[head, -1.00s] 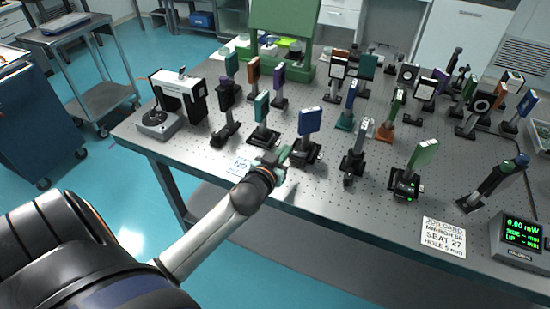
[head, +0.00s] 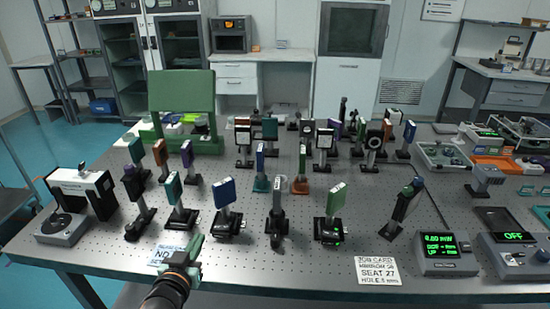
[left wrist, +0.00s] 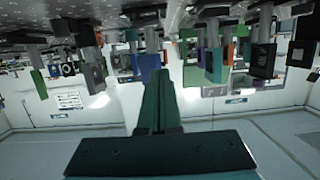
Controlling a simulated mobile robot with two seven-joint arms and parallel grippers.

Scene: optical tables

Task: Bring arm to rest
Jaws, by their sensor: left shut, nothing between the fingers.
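My left gripper (head: 194,244) is at the front edge of the optical table (head: 110,258), beside the ND label card. In the left wrist view its two green fingers (left wrist: 160,92) lie together, with nothing between them. That view is upside down, with the table's mounts hanging from the top. The nearest mounts in the head view are a blue plate on a post (head: 224,194) and a teal plate on a post (head: 173,188). The gripper appears apart from both. My right gripper is not in view.
A disc instrument (head: 62,224) stands at the table's left. A green-plate mount (head: 336,200), a job card (head: 378,270) and a power meter (head: 446,252) are at the front right. A green stand (head: 182,92) is behind.

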